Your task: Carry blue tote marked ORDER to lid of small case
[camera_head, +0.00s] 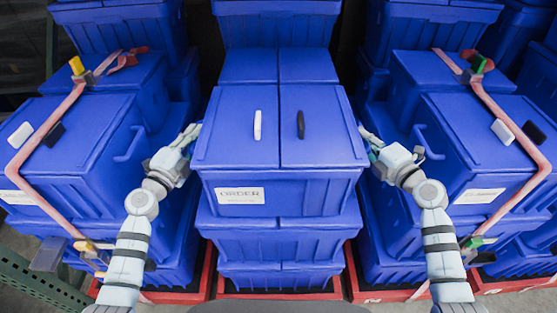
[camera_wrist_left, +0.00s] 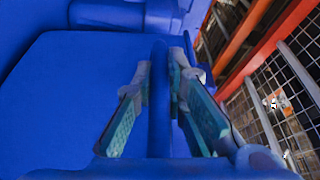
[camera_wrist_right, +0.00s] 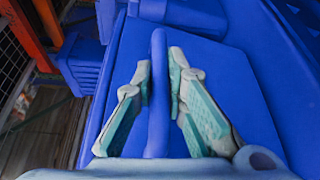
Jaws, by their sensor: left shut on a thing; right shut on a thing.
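The blue tote marked ORDER (camera_head: 282,180) is upright in the middle of the head view. Its white label is on the front, and its two-part lid has a white and a black handle. My left gripper (camera_head: 190,134) is shut on its left side handle, a blue bar that also shows in the left wrist view (camera_wrist_left: 160,105). My right gripper (camera_head: 370,141) is shut on its right side handle, which shows in the right wrist view (camera_wrist_right: 158,100). The tote is above a stack of blue totes (camera_head: 280,236); whether it touches them I cannot tell. I cannot single out the small case.
Strapped blue totes stand close on the left (camera_head: 85,135) and right (camera_head: 470,140), with pink straps over them. More blue totes (camera_head: 277,28) stand behind. Red bases (camera_head: 280,295) lie under the stacks. Room beside both arms is narrow.

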